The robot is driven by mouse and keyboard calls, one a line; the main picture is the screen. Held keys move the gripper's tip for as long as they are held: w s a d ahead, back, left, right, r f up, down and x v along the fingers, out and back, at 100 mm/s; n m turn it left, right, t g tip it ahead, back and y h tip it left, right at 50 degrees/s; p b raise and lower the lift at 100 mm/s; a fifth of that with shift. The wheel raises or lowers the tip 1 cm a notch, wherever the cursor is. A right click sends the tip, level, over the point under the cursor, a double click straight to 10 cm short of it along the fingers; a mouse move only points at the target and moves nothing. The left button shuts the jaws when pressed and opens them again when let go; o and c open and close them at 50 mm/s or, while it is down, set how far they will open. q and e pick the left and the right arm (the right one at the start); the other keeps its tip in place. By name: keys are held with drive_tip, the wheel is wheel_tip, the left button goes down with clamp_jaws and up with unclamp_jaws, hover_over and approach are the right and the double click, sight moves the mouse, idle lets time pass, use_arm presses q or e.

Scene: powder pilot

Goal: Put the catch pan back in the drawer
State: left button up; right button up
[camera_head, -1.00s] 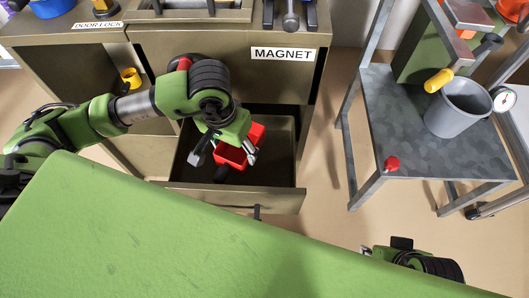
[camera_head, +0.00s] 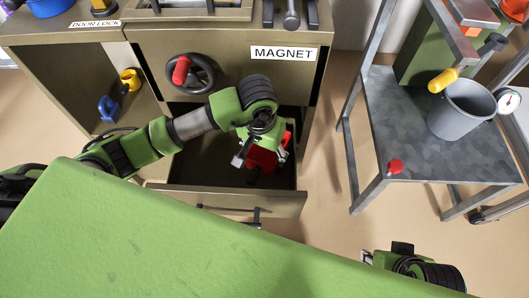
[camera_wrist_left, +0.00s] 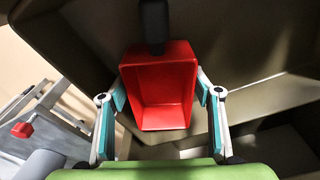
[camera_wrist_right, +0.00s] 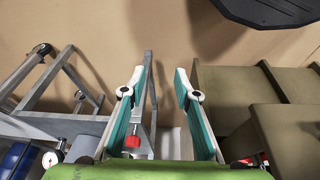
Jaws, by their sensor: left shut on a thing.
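The red catch pan (camera_head: 262,159) with a dark handle is at the right part of the open drawer (camera_head: 226,201), partly hidden by my left gripper (camera_head: 262,156). In the left wrist view my left gripper (camera_wrist_left: 161,95) has a finger on each side of the red catch pan (camera_wrist_left: 160,86), shut on it, and its hollow faces the camera. I cannot tell whether the pan touches the drawer floor. My right gripper (camera_wrist_right: 161,72) is open and empty in the right wrist view. Only part of its arm shows at the bottom right of the head view.
A handwheel with a red knob (camera_head: 181,71) sits on the cabinet front above the drawer, left of the MAGNET label (camera_head: 284,53). A metal stand (camera_head: 420,150) with a grey bucket (camera_head: 461,109) is at right. A green surface (camera_head: 190,245) fills the foreground.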

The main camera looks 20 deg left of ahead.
drive_tip(key=shift+w+a, duration=0.1)
drive_tip(key=shift+w, duration=0.05)
drive_tip(key=shift+w, duration=0.15)
use_arm(q)
drive_tip(key=shift+f, duration=0.15)
drive_tip(key=o, duration=1.5)
use_arm(e)
drive_tip(key=shift+w+a+r+t, duration=0.15)
drive_tip(key=shift+w+t, duration=0.1)
drive_tip(key=shift+w, duration=0.2)
drive_tip(key=shift+w+a+r+t, duration=0.15)
drive_tip(key=shift+w+t, duration=0.1)
drive_tip(key=shift+w, duration=0.15)
